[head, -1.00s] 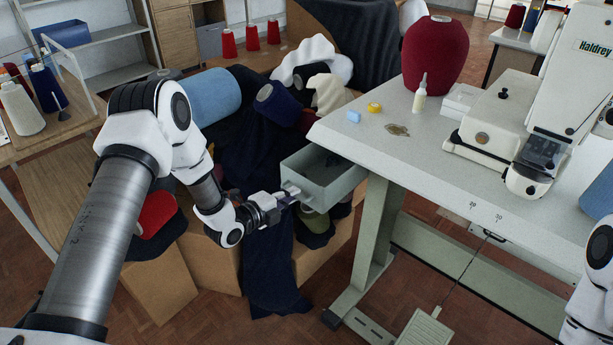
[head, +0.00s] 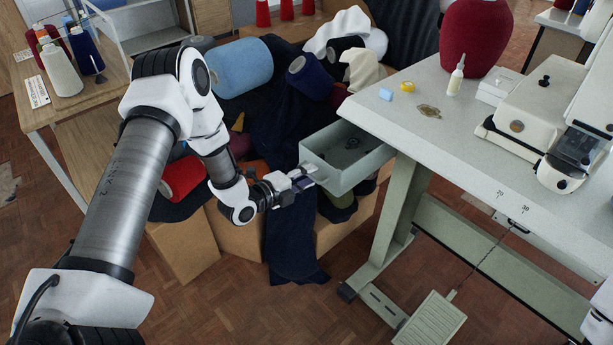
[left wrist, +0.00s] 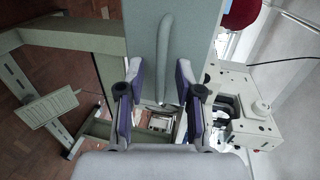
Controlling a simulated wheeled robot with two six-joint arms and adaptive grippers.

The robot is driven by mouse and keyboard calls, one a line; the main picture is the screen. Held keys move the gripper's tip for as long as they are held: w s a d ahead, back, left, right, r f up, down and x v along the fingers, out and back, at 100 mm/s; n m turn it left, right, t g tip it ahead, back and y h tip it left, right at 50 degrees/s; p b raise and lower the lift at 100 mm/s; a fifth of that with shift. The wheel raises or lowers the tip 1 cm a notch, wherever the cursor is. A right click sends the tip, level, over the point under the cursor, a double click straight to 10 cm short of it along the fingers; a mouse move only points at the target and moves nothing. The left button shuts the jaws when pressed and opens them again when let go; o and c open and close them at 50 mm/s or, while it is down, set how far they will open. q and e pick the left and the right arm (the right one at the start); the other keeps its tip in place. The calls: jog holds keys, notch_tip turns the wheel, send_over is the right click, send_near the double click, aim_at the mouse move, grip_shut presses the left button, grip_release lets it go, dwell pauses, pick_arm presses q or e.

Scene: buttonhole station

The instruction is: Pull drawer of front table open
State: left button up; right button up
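The drawer (head: 345,172) is a pale grey-green open box that sticks out from under the left end of the front table (head: 440,125). A few small dark items lie inside it. My left gripper (head: 312,174) is at the drawer's front face. In the left wrist view the drawer front (left wrist: 150,30) carries a curved bar handle (left wrist: 165,55). My right gripper is not in view; only a bit of white arm shows.
A sewing machine (head: 540,120), a red cone, a glue bottle (head: 456,75) and a yellow tape roll (head: 407,86) are on the table. Cardboard boxes with fabric and yarn (head: 240,68) crowd behind my left arm. A foot pedal (head: 430,320) is on the floor.

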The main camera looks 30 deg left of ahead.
pick_arm(q)
jog(key=v, duration=1.2)
